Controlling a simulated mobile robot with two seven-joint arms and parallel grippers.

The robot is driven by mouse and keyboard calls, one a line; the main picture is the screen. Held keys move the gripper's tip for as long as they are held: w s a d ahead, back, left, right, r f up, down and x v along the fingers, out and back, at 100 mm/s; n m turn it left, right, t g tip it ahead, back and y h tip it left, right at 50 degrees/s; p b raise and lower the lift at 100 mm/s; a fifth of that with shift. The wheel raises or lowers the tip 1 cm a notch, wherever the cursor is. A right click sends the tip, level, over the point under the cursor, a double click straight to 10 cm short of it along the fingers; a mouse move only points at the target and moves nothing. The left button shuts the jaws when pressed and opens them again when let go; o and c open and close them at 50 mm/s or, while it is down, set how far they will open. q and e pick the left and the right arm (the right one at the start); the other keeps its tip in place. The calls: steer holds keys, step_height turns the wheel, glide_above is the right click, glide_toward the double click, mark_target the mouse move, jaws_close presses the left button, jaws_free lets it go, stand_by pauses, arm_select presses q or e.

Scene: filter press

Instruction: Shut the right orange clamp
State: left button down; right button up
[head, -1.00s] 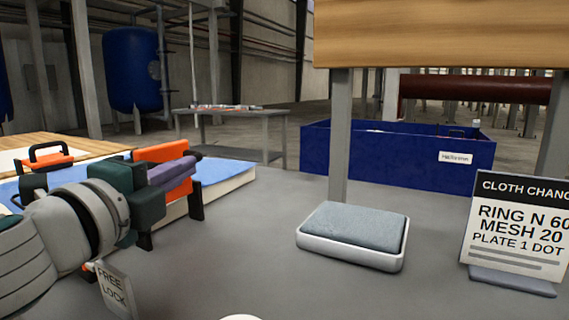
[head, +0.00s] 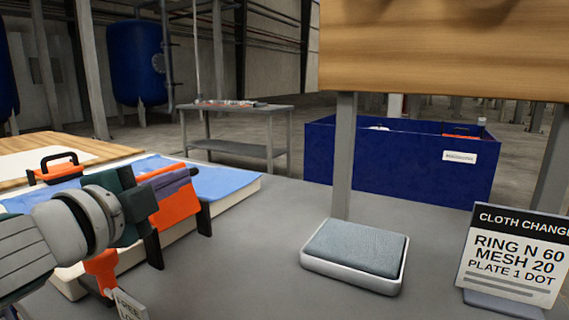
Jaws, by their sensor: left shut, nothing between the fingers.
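The right orange clamp (head: 176,211) is at the front right edge of the white slab with blue cloth. It shows an orange plate with black bars at its ends; part of it is hidden behind my left gripper. My left gripper (head: 178,181) is shut and empty, its purple-grey fingers lying across the orange plate's upper part. They look in contact, but I cannot be sure. Another orange clamp (head: 58,172) with a black arched handle is at the slab's far left. My right gripper is not in view.
A "FREE LOCK" tag (head: 128,307) and an orange part (head: 101,268) sit below my left wrist. A grey pad in a white tray (head: 353,250), a sign (head: 511,254) and a post (head: 344,160) stand right. The grey surface between is clear.

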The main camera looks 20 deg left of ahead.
mark_target(164, 214)
arm_select(q)
steer(key=a+n+p, duration=0.1)
steer(key=a+r+n+p, duration=0.1)
steer(key=p, duration=0.1)
steer(key=a+n+p, duration=0.1)
steer(key=n+p, duration=0.1)
steer(key=shift+w+a+r+g+h, duration=0.15)
steer(key=shift+a+r+g+h, duration=0.15)
steer(key=shift+a+g, duration=0.1)
steer(key=shift+a+f+n+p, duration=0.15)
steer(key=shift+a+n+p, duration=0.55)
steer(key=shift+n, duration=0.1)
steer(key=shift+w+a+f+n+g+h, duration=0.1)
steer(key=shift+a+f+n+g+h, duration=0.2)
steer(key=shift+a+n+h, duration=0.3)
steer(key=shift+a+f+n, duration=0.3)
steer(key=shift+a+n, duration=0.4)
steer(key=shift+n, duration=0.1)
steer(key=shift+w+a+f+n+h, duration=0.1)
steer(key=shift+a+f+n+h, duration=0.35)
steer(key=shift+a+n, duration=0.3)
steer(key=shift+a+f, duration=0.25)
steer(key=shift+f, duration=0.1)
